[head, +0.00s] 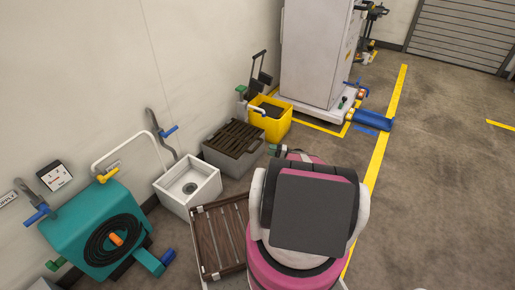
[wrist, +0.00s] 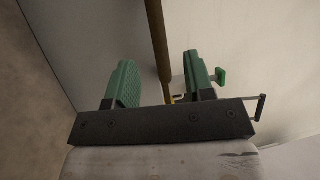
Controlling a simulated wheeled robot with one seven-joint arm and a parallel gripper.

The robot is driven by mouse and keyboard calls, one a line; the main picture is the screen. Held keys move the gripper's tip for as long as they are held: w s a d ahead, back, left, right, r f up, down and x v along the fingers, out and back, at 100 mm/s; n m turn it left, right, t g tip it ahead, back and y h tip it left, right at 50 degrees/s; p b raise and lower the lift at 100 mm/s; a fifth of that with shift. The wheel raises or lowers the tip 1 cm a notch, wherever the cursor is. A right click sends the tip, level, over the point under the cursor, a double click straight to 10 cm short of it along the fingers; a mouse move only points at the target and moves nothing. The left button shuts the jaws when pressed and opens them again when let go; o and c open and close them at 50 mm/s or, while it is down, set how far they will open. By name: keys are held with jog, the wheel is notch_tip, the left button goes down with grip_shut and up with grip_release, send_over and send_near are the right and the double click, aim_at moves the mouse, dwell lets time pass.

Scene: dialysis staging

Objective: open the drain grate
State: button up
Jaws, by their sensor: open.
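The drain grate (head: 234,138) is a dark brown slatted cover on a grey box by the wall, lying flat in the head view. My gripper shows partly at the right end of that box, mostly hidden behind my pink arm. In the wrist view my gripper (wrist: 160,75) has its two green fingers wide apart. A thin brown bar (wrist: 157,40) runs between them, with gaps on both sides. I cannot tell whether this bar belongs to the grate. Contact is not visible.
A white sink (head: 187,184) and a brown slatted rack (head: 220,236) stand left of and nearer than the grate box. A yellow bucket (head: 271,120) stands behind it, near a tall white cabinet (head: 316,52). A teal hose unit (head: 92,228) is at left. Floor at right is clear.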

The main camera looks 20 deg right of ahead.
aim_at(258, 146)
jog(key=shift+t, duration=0.4)
jog(key=x, duration=0.9)
jog(key=shift+w+d+f, duration=0.1)
jog(key=shift+w+f, duration=0.15)
jog(key=shift+w, duration=0.2)
grip_shut()
